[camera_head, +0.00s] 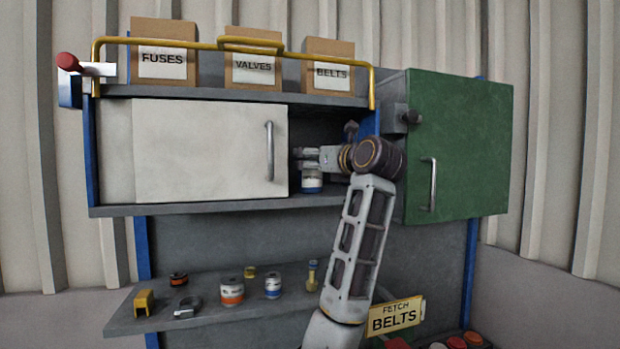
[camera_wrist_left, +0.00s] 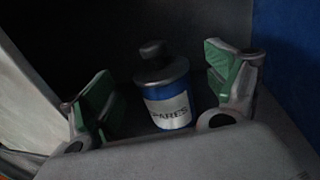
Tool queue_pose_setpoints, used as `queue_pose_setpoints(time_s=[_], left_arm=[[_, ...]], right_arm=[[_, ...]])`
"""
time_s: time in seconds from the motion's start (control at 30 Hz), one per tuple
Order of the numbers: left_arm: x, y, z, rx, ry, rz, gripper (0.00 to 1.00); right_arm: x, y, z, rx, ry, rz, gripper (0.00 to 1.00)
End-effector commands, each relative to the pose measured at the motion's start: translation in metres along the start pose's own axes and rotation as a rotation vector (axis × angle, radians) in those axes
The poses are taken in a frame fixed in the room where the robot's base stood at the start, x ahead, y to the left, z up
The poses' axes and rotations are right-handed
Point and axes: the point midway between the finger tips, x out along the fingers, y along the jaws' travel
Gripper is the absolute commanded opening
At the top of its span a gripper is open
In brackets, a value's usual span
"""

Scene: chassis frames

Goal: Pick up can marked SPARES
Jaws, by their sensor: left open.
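The can (camera_wrist_left: 172,108) is blue with a white label on which "PARES" can be read, and it has a dark lid with a knob. It stands upright in the left wrist view. In the head view a blue and white can (camera_head: 312,183) shows at the right end of the cabinet shelf, its upper part covered by my gripper. My left gripper (camera_head: 308,160) reaches into the opening at the can. In the wrist view its green-padded fingers (camera_wrist_left: 166,90) are spread on either side of the can, with gaps visible. My right gripper is not in view.
A white sliding door (camera_head: 205,150) covers the shelf's left part. A green door (camera_head: 460,145) stands open at the right. Boxes marked FUSES (camera_head: 163,55), VALVES (camera_head: 253,60) and BELTS (camera_head: 328,65) sit on top behind a yellow rail (camera_head: 300,58). A lower shelf (camera_head: 200,322) holds several small items.

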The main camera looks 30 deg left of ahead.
Motion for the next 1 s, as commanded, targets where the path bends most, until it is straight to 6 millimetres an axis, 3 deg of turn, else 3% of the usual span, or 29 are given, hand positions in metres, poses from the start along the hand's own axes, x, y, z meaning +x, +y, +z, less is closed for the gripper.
queue_pose_setpoints(time_s=[0.3,0.83,1.0], left_arm=[[0.023,0.000,0.001,0.002,0.000,0.000,0.88],[0.025,0.000,0.000,0.001,0.000,0.000,0.88],[0.025,0.000,0.000,0.001,0.000,0.000,0.67]], right_arm=[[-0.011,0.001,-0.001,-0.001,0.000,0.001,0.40],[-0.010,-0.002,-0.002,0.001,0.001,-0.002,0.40],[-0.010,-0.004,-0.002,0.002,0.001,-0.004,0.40]])
